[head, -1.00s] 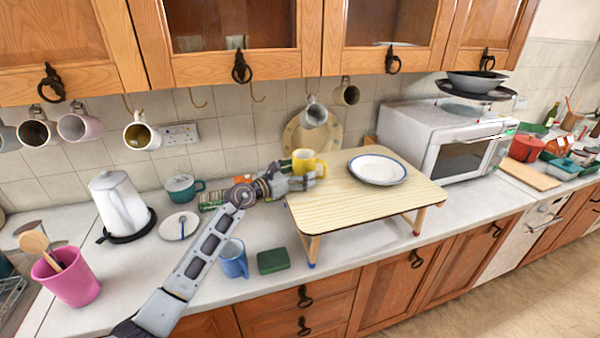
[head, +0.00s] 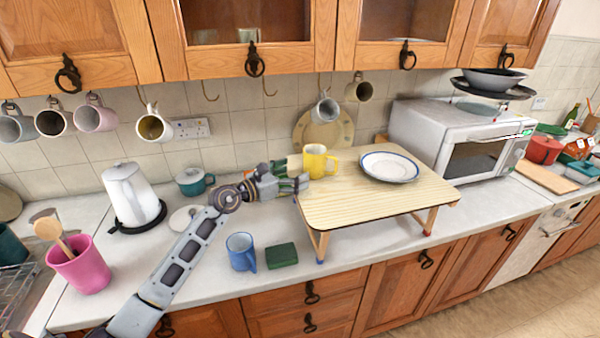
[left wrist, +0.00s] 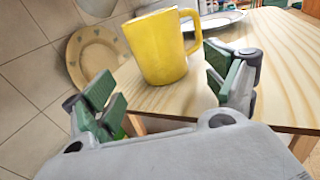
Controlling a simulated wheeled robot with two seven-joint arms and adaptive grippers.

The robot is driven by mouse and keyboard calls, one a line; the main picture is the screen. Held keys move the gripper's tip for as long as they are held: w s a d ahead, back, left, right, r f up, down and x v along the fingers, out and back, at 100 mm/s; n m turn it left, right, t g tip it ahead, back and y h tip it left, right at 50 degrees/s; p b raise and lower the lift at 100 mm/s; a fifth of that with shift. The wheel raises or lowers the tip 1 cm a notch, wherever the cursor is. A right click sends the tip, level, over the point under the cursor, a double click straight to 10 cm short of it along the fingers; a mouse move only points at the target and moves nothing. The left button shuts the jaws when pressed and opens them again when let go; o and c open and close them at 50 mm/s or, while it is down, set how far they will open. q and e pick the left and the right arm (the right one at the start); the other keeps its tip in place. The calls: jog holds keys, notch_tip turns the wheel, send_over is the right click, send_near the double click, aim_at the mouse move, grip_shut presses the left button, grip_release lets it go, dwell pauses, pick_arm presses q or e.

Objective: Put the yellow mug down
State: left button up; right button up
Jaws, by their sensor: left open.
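The yellow mug (head: 318,161) stands upright on the left end of a small wooden table (head: 375,206) that sits on the counter. In the left wrist view the mug (left wrist: 160,50) is just beyond my fingers, with its handle to the right. My left gripper (head: 300,180) is at the table's left edge, beside the mug. Its green-padded fingers (left wrist: 168,92) are spread apart with nothing between them in the left wrist view. My right gripper is in neither view.
A white plate (head: 390,167) lies on the small table right of the mug. A blue mug (head: 240,252) and a green block (head: 281,255) are on the counter in front. A kettle (head: 131,194) stands at left. Mugs hang above. A microwave (head: 450,145) is at right.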

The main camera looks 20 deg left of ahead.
pick_arm(q)
jog(key=shift+b+v, duration=0.45)
jog(key=shift+v, duration=2)
jog(key=shift+r, duration=0.1)
jog(key=shift+s, duration=0.1)
